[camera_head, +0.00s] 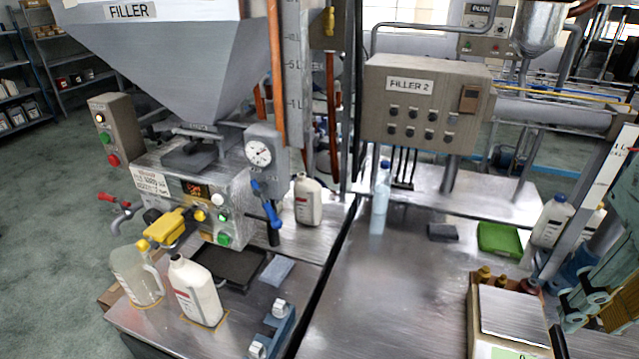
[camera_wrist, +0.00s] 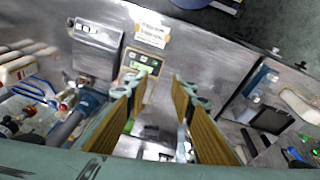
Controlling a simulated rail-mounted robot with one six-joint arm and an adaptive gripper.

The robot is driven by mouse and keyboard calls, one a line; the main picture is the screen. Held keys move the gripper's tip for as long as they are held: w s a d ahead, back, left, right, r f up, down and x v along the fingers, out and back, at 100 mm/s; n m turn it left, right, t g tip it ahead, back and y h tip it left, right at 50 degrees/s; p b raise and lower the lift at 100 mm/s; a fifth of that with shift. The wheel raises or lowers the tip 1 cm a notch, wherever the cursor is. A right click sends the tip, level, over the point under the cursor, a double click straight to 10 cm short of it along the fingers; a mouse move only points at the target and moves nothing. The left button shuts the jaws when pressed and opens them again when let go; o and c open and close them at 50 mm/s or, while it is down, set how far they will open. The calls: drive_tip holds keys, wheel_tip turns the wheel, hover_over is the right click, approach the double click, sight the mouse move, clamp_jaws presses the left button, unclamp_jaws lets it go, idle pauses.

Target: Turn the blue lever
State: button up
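The blue lever (camera_head: 265,204) is on the left filler machine, beside the round gauge (camera_head: 259,152). It slants down to the right, with a dark post below it. Nothing touches it. In the wrist view, small blue parts show at the lower right edge, but I cannot tell whether they are the lever. My gripper (camera_wrist: 160,84) is open and empty in the wrist view, its two brown-padded fingers apart above the metal table. In the head view, teal parts of my arm show at the right edge, far from the lever.
A yellow nozzle part (camera_head: 175,224), a white bottle (camera_head: 196,290) and a clear jug (camera_head: 136,275) stand left of the lever. Another white bottle (camera_head: 307,201) stands to its right. A scale (camera_head: 514,315) sits at front right. The middle table is mostly clear.

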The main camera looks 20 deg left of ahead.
drive_tip(key=w+a+f+n+g+h+p, duration=0.1)
drive_tip(key=w+a+f+n+p, duration=0.15)
drive_tip(key=w+a+f, duration=0.35)
drive_tip(key=w+a+f+n+g+h+p, duration=0.15)
drive_tip(key=w+f+n, duration=0.25)
drive_tip(key=w, duration=0.4)
drive_tip(key=a+f+n+h+p, duration=0.2)
drive_tip(key=a+f+n, duration=0.2)
drive_tip(key=a+n, duration=0.1)
drive_tip(key=s+a+r+n+t+p, duration=0.1)
drive_tip(key=s+a+n+t, duration=0.5)
drive_tip(key=a, duration=0.8)
drive_tip(key=s+a+r+n+t+y+p, duration=0.1)
drive_tip(key=s+a+n+t+p, duration=0.3)
drive_tip(key=a+n, duration=0.6)
drive_tip(key=s+a+r+n+t+p, duration=0.2)
drive_tip(key=s+a+n+t, duration=0.5)
drive_tip(key=a, duration=1.1)
drive_tip(key=shift+s+r+n+t+y+p, duration=0.4)
drive_tip(key=shift+s+r+n, duration=0.25)
drive_tip(key=shift+s+n, duration=0.15)
drive_tip(key=shift+w+d, duration=0.1)
drive_tip(key=shift+w, duration=0.1)
